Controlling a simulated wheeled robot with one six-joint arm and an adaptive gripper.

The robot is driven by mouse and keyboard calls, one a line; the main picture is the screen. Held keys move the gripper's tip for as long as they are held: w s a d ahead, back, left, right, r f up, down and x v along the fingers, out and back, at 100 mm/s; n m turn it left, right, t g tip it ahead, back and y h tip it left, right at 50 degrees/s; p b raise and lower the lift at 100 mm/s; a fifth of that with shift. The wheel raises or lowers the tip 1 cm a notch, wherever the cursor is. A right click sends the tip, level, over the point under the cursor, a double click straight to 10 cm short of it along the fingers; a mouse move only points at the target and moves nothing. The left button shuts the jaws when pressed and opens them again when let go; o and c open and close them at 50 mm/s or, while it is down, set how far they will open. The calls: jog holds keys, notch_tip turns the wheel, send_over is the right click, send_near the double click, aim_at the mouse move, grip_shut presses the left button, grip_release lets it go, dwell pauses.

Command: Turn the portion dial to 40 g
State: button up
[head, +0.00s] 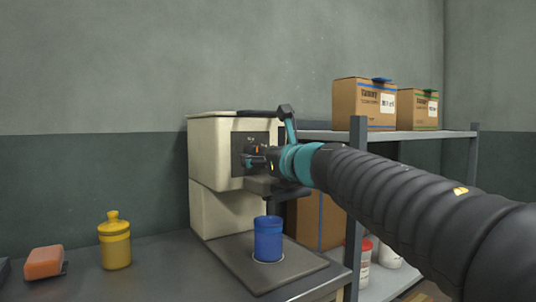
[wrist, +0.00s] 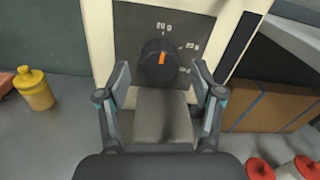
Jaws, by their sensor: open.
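The portion dial (wrist: 157,66) is a dark round knob with an orange mark, on a dark panel (wrist: 128,25) of the cream machine (head: 215,155). The orange mark points roughly up, toward the top label. Labels stand above and to the right of the dial; the lower right one is partly hidden and too small to read. My gripper (wrist: 160,72) is open, its fingers left and right of the dial; I cannot tell whether they touch it. In the head view my gripper (head: 256,160) is at the panel and hides most of the dial.
A blue cup (head: 268,240) stands on the machine's base tray (head: 235,262). A yellow bottle (head: 115,243) and an orange sponge (head: 44,262) are on the counter at left. A shelf rack (head: 358,190) with cardboard boxes (head: 364,103) stands at right, close to my arm.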

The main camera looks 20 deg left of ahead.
jog(key=shift+w+a, duration=0.35)
jog(key=shift+a, duration=0.1)
jog(key=c, duration=1.1)
jog(key=shift+c, duration=0.2)
